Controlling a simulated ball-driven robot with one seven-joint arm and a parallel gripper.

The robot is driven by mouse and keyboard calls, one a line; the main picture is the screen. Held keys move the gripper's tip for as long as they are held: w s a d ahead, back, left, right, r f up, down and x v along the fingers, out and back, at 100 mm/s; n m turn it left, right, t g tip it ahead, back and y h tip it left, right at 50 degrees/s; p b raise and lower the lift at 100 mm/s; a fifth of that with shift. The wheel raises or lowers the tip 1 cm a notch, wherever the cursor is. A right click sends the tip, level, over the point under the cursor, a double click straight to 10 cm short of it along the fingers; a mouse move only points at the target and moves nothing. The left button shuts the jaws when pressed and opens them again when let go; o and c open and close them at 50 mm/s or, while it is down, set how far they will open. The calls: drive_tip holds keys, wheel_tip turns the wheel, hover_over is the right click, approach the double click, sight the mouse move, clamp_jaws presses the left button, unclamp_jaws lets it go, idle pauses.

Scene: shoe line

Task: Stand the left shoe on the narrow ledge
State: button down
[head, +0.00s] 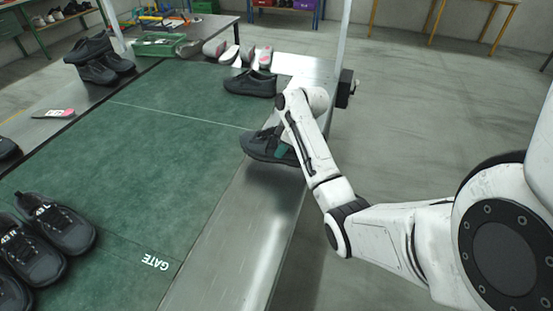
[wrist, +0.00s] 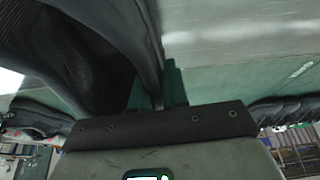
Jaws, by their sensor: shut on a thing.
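A dark shoe (head: 259,147) is held in my gripper (head: 282,150), at the right edge of the green belt, over or on the bare metal strip (head: 232,240) that looks like the narrow ledge. Whether its sole touches the metal, I cannot tell. The arm hides its right end. In the wrist view the shoe (wrist: 95,60) fills the upper left, with its collar wall between the green fingers of my gripper (wrist: 158,88). I cannot read a left or right mark on it.
Another dark shoe (head: 250,84) stands farther back on the green belt (head: 130,150). Several marked shoes (head: 55,222) stand at the near left, and stacked shoes (head: 98,62) at the far left. A metal post (head: 342,40) rises beyond my gripper. The belt's middle is clear.

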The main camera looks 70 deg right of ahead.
sight(277, 159)
drive_tip(key=shift+w+a+f, duration=0.1)
drive_tip(key=shift+w+f, duration=0.35)
drive_tip(key=shift+f, duration=0.05)
drive_tip(key=shift+s+p+x, duration=0.15)
drive_tip(key=shift+s+x, duration=0.05)
drive_tip(key=shift+x, duration=0.75)
drive_tip(key=shift+s+p+x, duration=0.15)
drive_tip(key=shift+s+x, duration=0.05)
drive_tip(key=shift+x, duration=0.75)
drive_tip(key=shift+f, duration=0.25)
drive_tip(key=c, duration=1.6)
unclamp_jaws()
drive_tip(key=shift+f, duration=0.1)
drive_tip(key=o, duration=0.5)
